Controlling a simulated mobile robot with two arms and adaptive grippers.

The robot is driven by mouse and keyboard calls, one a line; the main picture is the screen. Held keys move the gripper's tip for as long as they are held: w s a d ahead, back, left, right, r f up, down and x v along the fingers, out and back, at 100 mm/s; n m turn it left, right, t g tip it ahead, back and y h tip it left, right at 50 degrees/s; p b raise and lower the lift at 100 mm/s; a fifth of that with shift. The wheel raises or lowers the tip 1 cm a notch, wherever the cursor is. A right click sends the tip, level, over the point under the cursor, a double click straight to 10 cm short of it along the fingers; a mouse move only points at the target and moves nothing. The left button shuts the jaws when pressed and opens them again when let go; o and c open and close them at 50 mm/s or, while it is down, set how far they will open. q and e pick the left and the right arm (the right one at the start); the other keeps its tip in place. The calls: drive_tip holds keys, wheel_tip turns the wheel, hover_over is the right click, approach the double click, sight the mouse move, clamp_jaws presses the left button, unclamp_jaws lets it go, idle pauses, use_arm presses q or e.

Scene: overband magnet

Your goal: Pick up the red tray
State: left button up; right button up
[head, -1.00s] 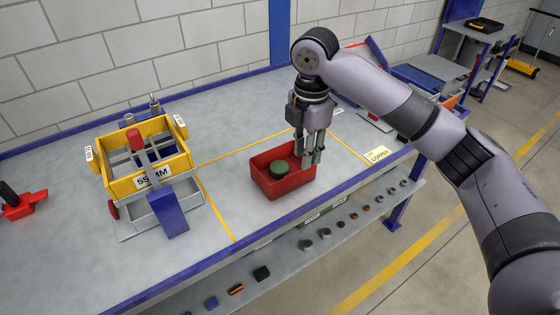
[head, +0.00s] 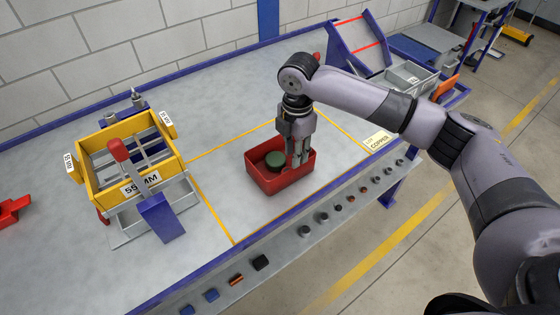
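The red tray (head: 268,184) is an open box on the bench, inside a yellow-lined area. A dark green round piece (head: 275,159) lies in it. My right gripper (head: 298,163) points down at the tray's right side, with its fingertips at or below rim level. The fingers overlap the right part of the tray, and I cannot tell whether they are closed on its wall. My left gripper is not in view.
A yellow frame (head: 136,185) marked 55 MM stands to the left, with a red-knobbed lever. Small parts line the lower front shelf (head: 276,255). A grey bin (head: 410,77) stands at back right.

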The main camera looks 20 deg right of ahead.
drive_tip(key=shift+s+f+p, duration=0.15)
drive_tip(key=shift+f+p, duration=0.2)
drive_tip(key=shift+f, duration=0.55)
wheel_tip(320, 180, down, 4)
drive_tip(key=shift+s+r+p, duration=0.15)
drive_tip(key=shift+p, duration=0.5)
drive_tip(key=shift+a+f, duration=0.1)
drive_tip(key=shift+f, duration=0.25)
clamp_jaws()
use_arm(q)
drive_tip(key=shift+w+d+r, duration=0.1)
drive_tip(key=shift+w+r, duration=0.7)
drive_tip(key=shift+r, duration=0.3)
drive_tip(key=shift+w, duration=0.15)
